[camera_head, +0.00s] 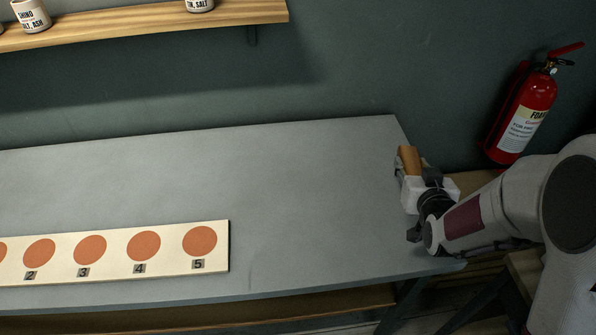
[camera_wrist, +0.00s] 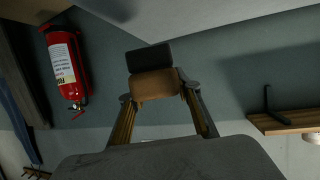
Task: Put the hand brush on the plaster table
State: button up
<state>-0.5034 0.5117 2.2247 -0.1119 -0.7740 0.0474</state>
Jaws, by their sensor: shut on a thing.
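The hand brush (camera_wrist: 154,83) has a brown wooden body with a dark part, and it sits between the fingertips in the wrist view. In the head view its brown wood (camera_head: 410,158) shows at the tip of my gripper (camera_head: 411,176), and the rest is hidden. My gripper, also in the wrist view (camera_wrist: 160,95), is shut on the brush. The grey plaster table (camera_head: 310,180) fills the middle of the head view. My gripper is at its right end, by the edge. I cannot tell its height over the table.
A cream board (camera_head: 117,253) with numbered orange discs lies on the table's front left. The table's middle and right are clear. A red fire extinguisher (camera_head: 526,112) hangs on the wall at the right. A wooden shelf (camera_head: 130,24) with labelled jars is at the upper left.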

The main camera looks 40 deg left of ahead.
jog(key=s+a+f+n+g+y, duration=0.15)
jog(key=s+a, duration=0.25)
jog(key=a, duration=0.4)
jog(key=s+a+n+g+y, duration=0.1)
jog(key=s+a+n+g, duration=0.1)
jog(key=s+a, duration=0.35)
jog(key=s+a+f+n+g+y, duration=0.1)
jog(key=s+a+n+y, duration=0.15)
jog(key=a, duration=0.75)
jog(key=s+a+n+g+y, duration=0.1)
jog(key=s+a+n+g, duration=0.4)
jog(key=s+a, duration=1.5)
jog(key=shift+s+r+g, duration=0.4)
jog(key=shift+s+g, duration=0.25)
jog(key=shift+g, duration=0.2)
jog(key=shift+a+f, duration=0.1)
jog(key=shift+f, duration=3.05)
jog(key=shift+f, duration=1.9)
